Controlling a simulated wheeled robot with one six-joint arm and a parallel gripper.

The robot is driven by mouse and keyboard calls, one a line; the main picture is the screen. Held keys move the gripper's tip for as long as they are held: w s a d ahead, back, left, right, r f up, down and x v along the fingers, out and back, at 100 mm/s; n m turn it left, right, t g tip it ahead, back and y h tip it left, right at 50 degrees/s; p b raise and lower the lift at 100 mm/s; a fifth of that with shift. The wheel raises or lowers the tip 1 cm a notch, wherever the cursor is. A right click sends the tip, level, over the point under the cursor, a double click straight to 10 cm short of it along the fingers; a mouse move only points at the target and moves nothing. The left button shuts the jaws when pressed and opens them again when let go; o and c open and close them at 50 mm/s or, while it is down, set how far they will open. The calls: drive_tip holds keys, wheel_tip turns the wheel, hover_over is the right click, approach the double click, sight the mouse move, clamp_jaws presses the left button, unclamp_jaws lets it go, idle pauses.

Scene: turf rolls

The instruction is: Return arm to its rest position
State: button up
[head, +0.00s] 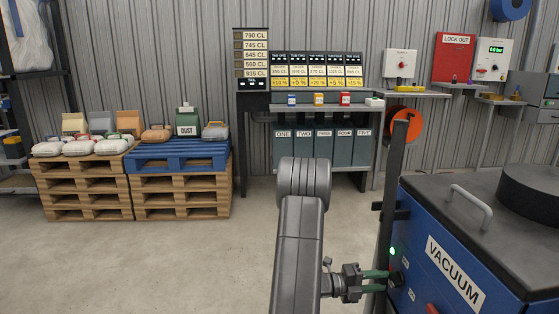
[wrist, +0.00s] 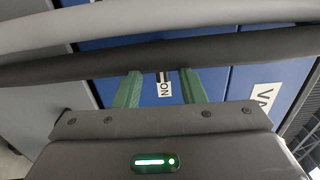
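My arm reaches forward from the bottom of the head view and bends right. My gripper (head: 386,281) points right at the front of the blue vacuum cabinet (head: 420,262), beside a dark knob (head: 398,278). Its two green fingers stand apart with a gap between them. In the wrist view the gripper (wrist: 160,76) shows the same gap, with a white label (wrist: 164,88) on the blue panel behind it and nothing clearly held. Whether the fingertips touch the panel or knob cannot be told.
A dark upright post (head: 386,205) stands close to my gripper. A green lamp (head: 392,251) is lit on the cabinet. Pallets (head: 85,195) with bags stand at the left, and a shelf rack (head: 257,106) at the back. The concrete floor (head: 170,265) at left is clear.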

sight(391, 281)
drive_tip(key=a+p, duration=0.2)
drive_tip(key=a, duration=0.9)
drive_tip(key=d+b, duration=0.3)
drive_tip(key=d, duration=1.1)
drive_tip(key=shift+d, duration=0.1)
drive_tip(key=shift+w+a+r+p, duration=0.1)
drive_tip(key=shift+a+r+p, duration=0.15)
drive_tip(key=shift+p, duration=0.6)
drive_tip(key=shift+n+p, duration=0.45)
drive_tip(key=shift+n, duration=0.05)
drive_tip(key=n+p, duration=0.6)
drive_tip(key=p, duration=0.5)
drive_tip(key=shift+n+p, duration=0.35)
drive_tip(key=shift+n, duration=0.05)
drive_tip(key=shift+a+f+p, duration=0.1)
drive_tip(key=shift+a+p, duration=0.05)
drive_tip(key=shift+p, duration=0.15)
drive_tip(key=s+a, duration=0.1)
drive_tip(key=a, duration=1.2)
drive_tip(key=shift+a+f, duration=0.15)
